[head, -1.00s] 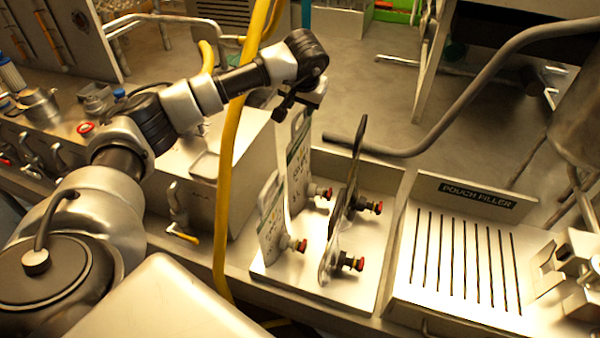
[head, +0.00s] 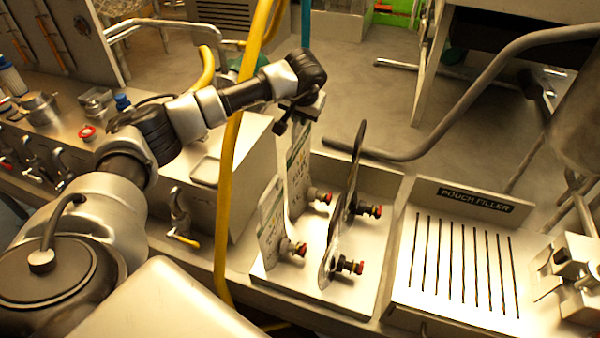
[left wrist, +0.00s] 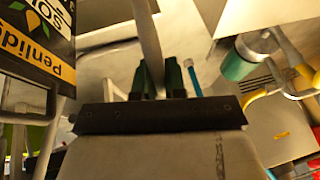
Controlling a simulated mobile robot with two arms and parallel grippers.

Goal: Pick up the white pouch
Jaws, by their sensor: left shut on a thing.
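Two white pouches with red-capped spouts stand in the metal tray (head: 365,285). My left gripper (head: 290,120) is at the top of the rear white pouch (head: 298,178) and is shut on it. The pouch stands upright, with its base at the tray and its top edge hidden by the gripper. In the left wrist view the pouch shows as a thin pale strip (left wrist: 147,38) between the fingers (left wrist: 160,78). The front white pouch (head: 271,228) stands nearer the camera. My right gripper is not in view.
Two dark pouches (head: 358,165) (head: 334,240) stand close to the right of the white ones. A yellow hose (head: 228,190) hangs just left of them. The slotted pouch filler (head: 460,265) is at the right. A bent grey pipe (head: 455,105) passes behind.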

